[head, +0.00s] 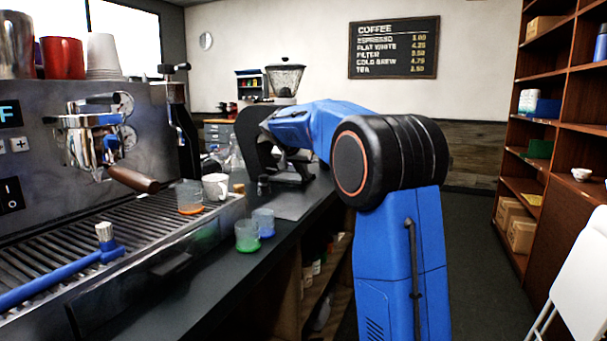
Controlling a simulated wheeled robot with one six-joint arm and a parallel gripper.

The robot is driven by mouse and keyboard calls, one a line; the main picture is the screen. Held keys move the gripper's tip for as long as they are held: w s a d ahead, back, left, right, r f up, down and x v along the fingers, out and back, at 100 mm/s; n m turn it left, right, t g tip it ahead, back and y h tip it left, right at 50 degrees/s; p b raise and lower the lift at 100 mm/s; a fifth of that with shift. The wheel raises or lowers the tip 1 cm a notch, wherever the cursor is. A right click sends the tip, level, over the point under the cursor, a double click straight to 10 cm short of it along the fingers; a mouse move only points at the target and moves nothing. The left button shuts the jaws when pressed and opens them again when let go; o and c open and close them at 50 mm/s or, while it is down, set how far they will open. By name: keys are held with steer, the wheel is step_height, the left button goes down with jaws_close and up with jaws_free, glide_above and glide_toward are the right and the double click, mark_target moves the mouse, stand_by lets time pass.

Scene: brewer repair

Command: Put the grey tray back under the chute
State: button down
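A coffee grinder with a clear hopper (285,79) stands on the counter in the middle of the head view. My blue arm crosses in front of its upper body and hides part of it. The chute area below the hopper is partly covered by my arm. A flat grey piece (291,207) lies on the counter in front of the grinder; I cannot tell whether it is the grey tray or a mat. My gripper cannot be made out; my arm reaches toward the grinder and its end is lost there.
A white mug (215,187), an orange-tinted glass (189,197), a green glass (247,236) and a blue glass (264,222) stand near the espresso machine (60,150). A folded white chair (585,265) is at right. The floor (480,250) between counter and shelves is clear.

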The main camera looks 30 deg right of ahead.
steer(key=shift+f, duration=0.15)
steer(key=c, duration=2)
jaws_free()
steer(key=v, duration=1.2)
steer(key=shift+a, duration=0.1)
